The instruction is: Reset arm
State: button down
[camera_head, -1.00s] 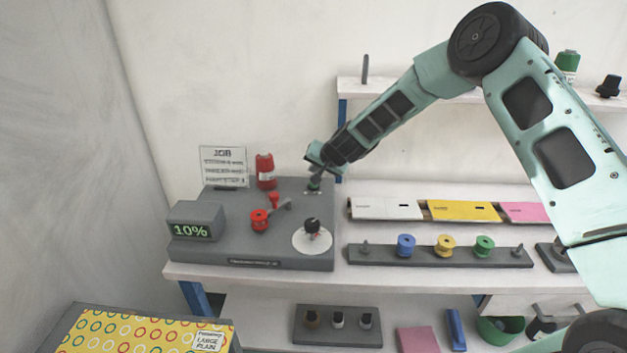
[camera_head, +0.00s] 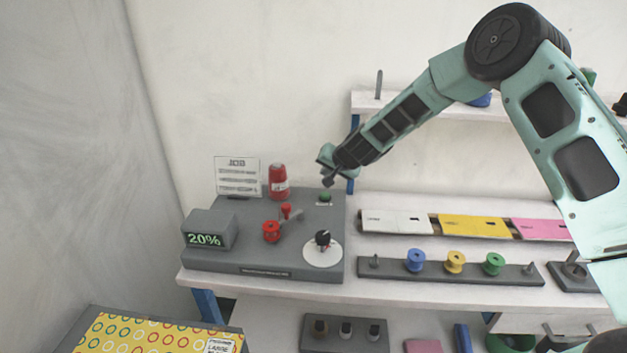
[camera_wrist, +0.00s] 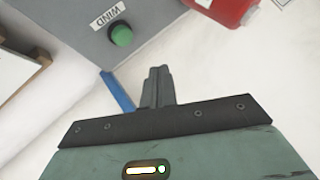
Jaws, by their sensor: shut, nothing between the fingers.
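My gripper (camera_head: 328,181) is shut and empty, a little above and apart from the green button (camera_head: 325,197) at the back right of the grey winding machine (camera_head: 228,256). In the wrist view the shut fingers (camera_wrist: 158,72) point toward the green button (camera_wrist: 121,35), which has a WIND label beside it. The machine carries a red spool (camera_head: 271,232), a dial with a black knob (camera_head: 322,240) and a display (camera_head: 205,240) reading 20%. My arm reaches in from the right.
A JOB card (camera_head: 237,176) and a red thread cone (camera_head: 278,182) stand at the machine's back. Right of it are a rack (camera_head: 450,270) with blue, yellow and green spools, and coloured panels (camera_head: 475,227). A shelf (camera_head: 430,106) runs along the wall behind my arm.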

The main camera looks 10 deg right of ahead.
jog(key=s+a+r+n+g+y, duration=0.1)
jog(key=s+a+r+n+g, duration=0.15)
jog(key=s+a, duration=0.4)
jog(key=s+a+r+n+g+y, duration=0.1)
jog(key=s+a+r+n, duration=0.25)
jog(key=s, duration=0.65)
jog(key=s+a+r+n+g, duration=0.2)
jog(key=s+a+r, duration=0.25)
jog(key=s, duration=0.45)
jog(key=s+d+n+g+h, duration=0.1)
jog(key=s+d, duration=0.3)
jog(key=s, duration=0.9)
jog(key=s+d+r+n+g+h, duration=0.1)
jog(key=s+d+n+g+h, duration=0.1)
jog(key=s, duration=1.2)
jog(key=shift+d+r+n+h+b, duration=0.3)
jog(key=shift+d+n+h, duration=0.3)
jog(key=shift+d+n, duration=0.5)
